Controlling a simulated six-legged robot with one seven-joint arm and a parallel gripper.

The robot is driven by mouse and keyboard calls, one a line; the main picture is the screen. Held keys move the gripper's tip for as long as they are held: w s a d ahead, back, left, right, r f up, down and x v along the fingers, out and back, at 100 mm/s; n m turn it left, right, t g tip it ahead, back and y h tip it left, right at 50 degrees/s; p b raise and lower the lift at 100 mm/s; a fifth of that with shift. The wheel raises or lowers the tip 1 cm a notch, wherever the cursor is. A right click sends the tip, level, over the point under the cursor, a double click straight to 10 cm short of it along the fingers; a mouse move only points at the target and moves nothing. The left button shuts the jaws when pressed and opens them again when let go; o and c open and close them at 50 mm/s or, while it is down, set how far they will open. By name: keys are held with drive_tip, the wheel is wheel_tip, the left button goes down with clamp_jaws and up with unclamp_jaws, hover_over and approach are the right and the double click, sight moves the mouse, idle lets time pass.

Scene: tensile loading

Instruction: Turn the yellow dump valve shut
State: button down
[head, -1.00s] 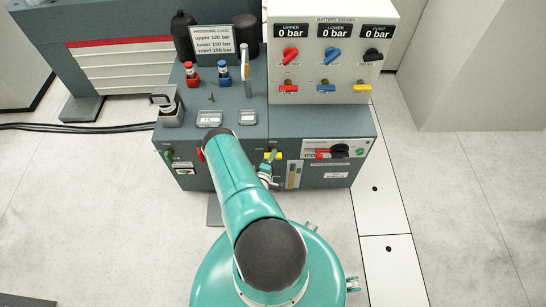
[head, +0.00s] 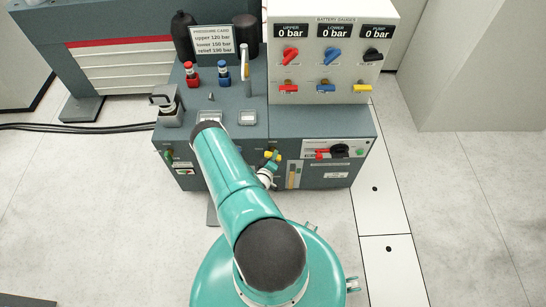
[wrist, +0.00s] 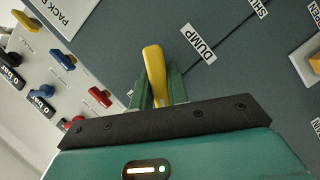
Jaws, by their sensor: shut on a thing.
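The yellow dump valve handle (wrist: 154,72) stands between the two green fingers of my gripper (wrist: 158,90) in the wrist view. The gripper is shut on it, and its rounded end sticks out past the fingertips. A white DUMP label (wrist: 198,43) is on the dark panel beside the handle. A second label, cut off at the top edge, begins with SH (wrist: 258,7). In the head view the yellow handle (head: 273,155) shows small on the console front, at my gripper (head: 270,160). My arm hides part of the front left of it.
The gauge box (head: 335,92) reads 0 bar on all three displays. A red-and-black switch (head: 338,151) is right of my gripper. Floor to the right is open.

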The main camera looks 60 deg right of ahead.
drive_tip(key=m+t+y, duration=0.1)
drive_tip(key=m, duration=0.1)
drive_tip(key=m+y, duration=0.1)
drive_tip(key=m, duration=0.1)
drive_tip(key=shift+m+t, duration=0.3)
drive_tip(key=shift+t, duration=0.1)
drive_tip(key=m+t+y, duration=0.1)
drive_tip(key=m+t, duration=0.1)
drive_tip(key=m, duration=0.1)
drive_tip(key=shift+m+y, duration=0.3)
idle(0.4)
drive_tip(key=c, duration=1.4)
unclamp_jaws()
drive_tip(key=shift+o, duration=0.2)
drive_tip(key=v, duration=1.3)
drive_tip(key=shift+s+a, duration=0.25)
drive_tip(key=shift+a, duration=0.1)
